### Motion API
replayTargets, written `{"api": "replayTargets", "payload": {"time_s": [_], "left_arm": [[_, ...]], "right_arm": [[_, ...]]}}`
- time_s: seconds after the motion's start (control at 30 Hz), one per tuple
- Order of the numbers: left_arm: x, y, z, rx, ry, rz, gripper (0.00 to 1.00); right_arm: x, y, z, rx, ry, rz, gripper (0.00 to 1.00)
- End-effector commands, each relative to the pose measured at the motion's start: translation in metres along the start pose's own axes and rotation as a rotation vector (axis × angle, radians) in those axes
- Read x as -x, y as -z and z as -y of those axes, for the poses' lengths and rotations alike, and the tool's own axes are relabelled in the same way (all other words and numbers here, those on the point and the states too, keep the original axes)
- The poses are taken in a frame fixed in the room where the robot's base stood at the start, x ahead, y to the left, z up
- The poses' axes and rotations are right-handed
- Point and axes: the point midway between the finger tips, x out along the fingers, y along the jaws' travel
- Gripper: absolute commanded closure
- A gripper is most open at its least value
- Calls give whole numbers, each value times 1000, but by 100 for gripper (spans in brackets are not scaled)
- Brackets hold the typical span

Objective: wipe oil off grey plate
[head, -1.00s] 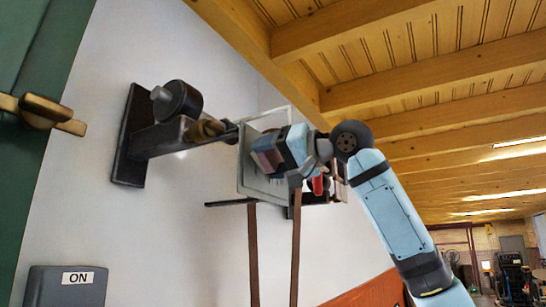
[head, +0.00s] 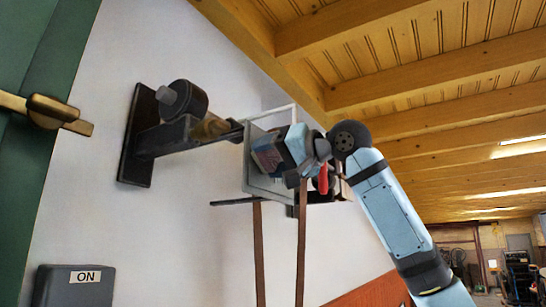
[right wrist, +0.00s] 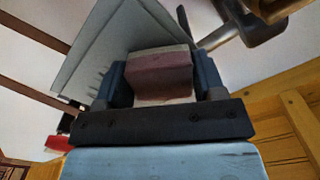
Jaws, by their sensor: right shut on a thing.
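The grey plate (head: 258,182) is a tilted flat panel in a light frame at the end of a wall-mounted black arm. It also shows in the right wrist view (right wrist: 105,45), with small dark streaks along its lower edge. My right gripper (head: 280,152) is in front of the plate, shut on a reddish-brown block (head: 264,157) with a paler layer. The block sits between the two dark fingers in the right wrist view (right wrist: 160,75). I cannot tell whether the block touches the plate. My left gripper is not in view.
The black arm (head: 160,138) carries a dark round weight (head: 182,100) and is fixed to the pale wall. Two brown straps (head: 259,250) hang below the plate. A red part (head: 323,180) shows beside my gripper. An ON box (head: 75,285) is at lower left.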

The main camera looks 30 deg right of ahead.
Motion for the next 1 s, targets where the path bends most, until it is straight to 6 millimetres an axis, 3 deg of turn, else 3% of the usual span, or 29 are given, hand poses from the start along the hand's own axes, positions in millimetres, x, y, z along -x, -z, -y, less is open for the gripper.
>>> {"api": "replayTargets", "payload": {"time_s": [0.47, 1.0], "left_arm": [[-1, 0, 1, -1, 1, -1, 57], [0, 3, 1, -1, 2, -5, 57]], "right_arm": [[-6, 1, -2, -1, 0, 0, 56], [-4, 19, -30, -1, 0, 1, 56]]}}
